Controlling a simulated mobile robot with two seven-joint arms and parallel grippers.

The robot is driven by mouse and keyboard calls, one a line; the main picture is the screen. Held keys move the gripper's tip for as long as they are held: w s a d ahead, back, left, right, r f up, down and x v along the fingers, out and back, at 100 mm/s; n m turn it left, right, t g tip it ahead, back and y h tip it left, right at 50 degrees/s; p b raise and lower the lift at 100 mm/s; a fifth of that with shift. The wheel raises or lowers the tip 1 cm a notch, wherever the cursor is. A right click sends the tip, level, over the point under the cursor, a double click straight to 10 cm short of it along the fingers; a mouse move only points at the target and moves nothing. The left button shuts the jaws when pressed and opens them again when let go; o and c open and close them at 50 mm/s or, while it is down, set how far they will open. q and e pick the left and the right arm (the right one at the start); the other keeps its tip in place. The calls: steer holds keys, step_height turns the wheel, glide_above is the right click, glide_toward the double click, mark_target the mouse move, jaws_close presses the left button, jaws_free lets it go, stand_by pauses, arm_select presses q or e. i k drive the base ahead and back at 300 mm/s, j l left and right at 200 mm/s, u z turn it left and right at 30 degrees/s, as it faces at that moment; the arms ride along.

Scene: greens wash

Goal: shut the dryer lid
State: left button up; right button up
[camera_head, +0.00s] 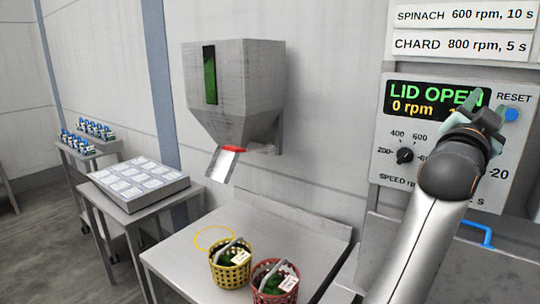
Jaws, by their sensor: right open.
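The dryer's control panel (380,172) is on the wall at the right, and its display (400,92) reads LID OPEN and 0 rpm. A blue handle (487,233) shows at the lower right beside my right arm. It is on a grey surface that seems to be the dryer lid (515,236), partly hidden by the arm and cut off by the frame edge. My right gripper (484,112) is open, raised in front of the panel and well above the handle. It covers part of the display. My left gripper is out of view.
A yellow basket (231,271) and a red basket (262,282), both with greens and tags, stand on the metal table (175,260). A grey hopper (236,85) hangs above it. A side table at left bears a tray (130,203). A blue RESET button (511,115) is beside my gripper.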

mark_target(471, 272)
steer(key=k+j, duration=0.2)
steer(key=j, duration=0.15)
steer(key=k+j, duration=0.2)
steer(key=j, duration=0.2)
steer(key=k+j, duration=0.2)
steer(key=j, duration=0.15)
